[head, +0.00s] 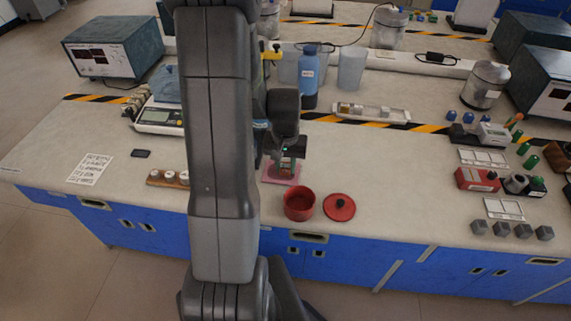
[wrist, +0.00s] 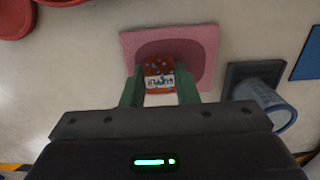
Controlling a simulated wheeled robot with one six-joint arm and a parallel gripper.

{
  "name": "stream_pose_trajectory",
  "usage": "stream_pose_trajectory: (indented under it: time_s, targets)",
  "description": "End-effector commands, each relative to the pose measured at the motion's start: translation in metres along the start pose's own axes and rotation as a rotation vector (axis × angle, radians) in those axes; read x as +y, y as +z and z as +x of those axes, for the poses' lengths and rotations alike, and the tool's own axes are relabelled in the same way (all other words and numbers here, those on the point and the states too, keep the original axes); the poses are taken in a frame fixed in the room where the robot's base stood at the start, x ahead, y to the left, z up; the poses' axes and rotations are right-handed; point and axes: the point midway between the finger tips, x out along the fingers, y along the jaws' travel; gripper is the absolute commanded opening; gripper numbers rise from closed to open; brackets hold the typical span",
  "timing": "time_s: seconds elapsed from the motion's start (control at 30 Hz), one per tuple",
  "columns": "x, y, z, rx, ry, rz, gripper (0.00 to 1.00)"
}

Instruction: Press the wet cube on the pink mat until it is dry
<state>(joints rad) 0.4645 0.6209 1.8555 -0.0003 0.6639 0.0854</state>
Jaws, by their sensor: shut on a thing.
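The pink mat (head: 270,176) lies on the bench just right of my arm in the head view. In the wrist view the mat (wrist: 205,45) shows a darker, damp-looking patch in its middle. My gripper (wrist: 160,90) is over the mat with its two green fingers on either side of a small cube (wrist: 158,68). It is shut on the cube. The cube is reddish-brown with bluish spots on top and a white label with dark lettering. I cannot tell whether the cube touches the mat. In the head view the gripper (head: 287,165) partly hides the cube.
A red pot (head: 299,204) and its red lid (head: 339,207) stand close to the mat near the bench's front edge. A blue bottle (head: 309,78) and a clear beaker (head: 351,69) stand behind.

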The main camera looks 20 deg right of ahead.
Motion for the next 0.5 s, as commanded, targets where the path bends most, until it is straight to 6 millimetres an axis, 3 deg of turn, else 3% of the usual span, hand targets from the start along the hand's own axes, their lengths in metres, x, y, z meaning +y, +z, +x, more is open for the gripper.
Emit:
stream_pose_trajectory:
  time_s: [0.5]
  targets:
    - [0.005, 0.001, -0.011, -0.001, 0.0, 0.002, 0.07]
